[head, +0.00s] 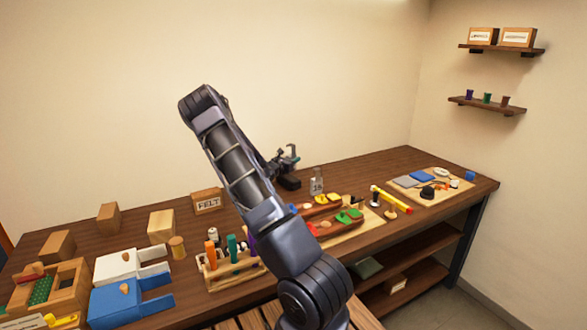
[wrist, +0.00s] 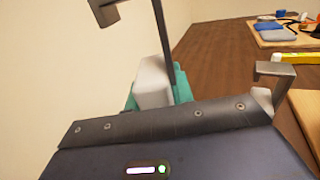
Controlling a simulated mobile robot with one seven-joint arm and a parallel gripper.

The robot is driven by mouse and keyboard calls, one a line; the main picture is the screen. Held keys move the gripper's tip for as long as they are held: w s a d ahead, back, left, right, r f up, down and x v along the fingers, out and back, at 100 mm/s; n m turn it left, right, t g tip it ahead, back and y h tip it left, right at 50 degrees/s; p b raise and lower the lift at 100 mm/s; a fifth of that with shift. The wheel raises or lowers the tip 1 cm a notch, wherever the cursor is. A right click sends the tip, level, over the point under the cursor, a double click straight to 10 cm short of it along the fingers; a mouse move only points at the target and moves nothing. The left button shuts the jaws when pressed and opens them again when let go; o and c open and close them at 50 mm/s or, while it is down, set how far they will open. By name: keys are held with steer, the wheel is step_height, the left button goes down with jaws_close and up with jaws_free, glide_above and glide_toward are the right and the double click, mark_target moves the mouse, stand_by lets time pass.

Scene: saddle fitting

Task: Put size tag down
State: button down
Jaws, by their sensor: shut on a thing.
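My gripper (head: 291,158) is over the back of the bench, partly hidden behind my arm in the head view. In the wrist view a pale grey-white block (wrist: 153,82) sits at my gripper with teal on both sides of it. It appears to be the size tag, held; its face and any marking are hidden from the wrist camera. In the head view a small grey piece marked "18" (head: 316,184) shows just right of my gripper. I cannot tell whether it is the same thing or touches the bench.
A FELT box (head: 207,201) stands left of my arm. A wooden rack with coloured handles (head: 232,247) and a tray of coloured pieces (head: 335,222) lie in front. A yellow level (head: 391,199) and a mat with tools (head: 447,196) are to the right. Bare bench shows behind the level.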

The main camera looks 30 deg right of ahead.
steer(key=shift+f, duration=1.95)
steer(key=shift+f, duration=0.1)
steer(key=c, duration=1.2)
jaws_free()
steer(key=s+a+r, duration=0.2)
steer(key=a+r, duration=0.2)
steer(key=r, duration=0.3)
steer(key=shift+a, duration=0.3)
steer(key=shift+r, duration=0.1)
